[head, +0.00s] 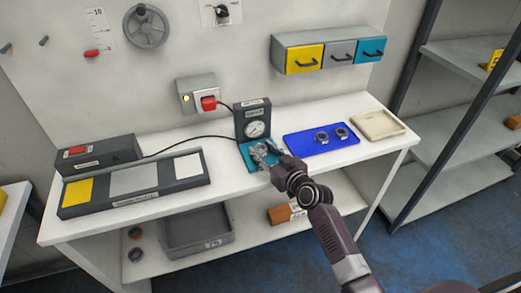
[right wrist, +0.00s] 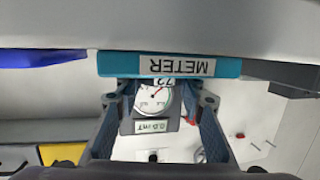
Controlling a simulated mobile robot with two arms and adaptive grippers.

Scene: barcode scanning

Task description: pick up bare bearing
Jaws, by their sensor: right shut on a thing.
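My right gripper (head: 262,152) is over the teal base of the meter (head: 256,128), on the white bench. It is shut on what seems to be the bare bearing, though the held part is hard to make out between the fingers. In the right wrist view my right gripper (right wrist: 161,101) has its fingers in front of the meter's dial, and the teal plate marked METER (right wrist: 230,67) shows above. Two metal bearings (head: 322,138) (head: 341,133) sit on the blue mat (head: 300,146), to the right of the gripper. My left gripper is not in view.
A cream tray (head: 390,129) stands at the bench's right end. A dark board with yellow, grey and white areas (head: 190,187) lies at the left. A switch box (head: 199,93) with a cable is on the wall. A grey bin (head: 200,245) stands on the lower shelf.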

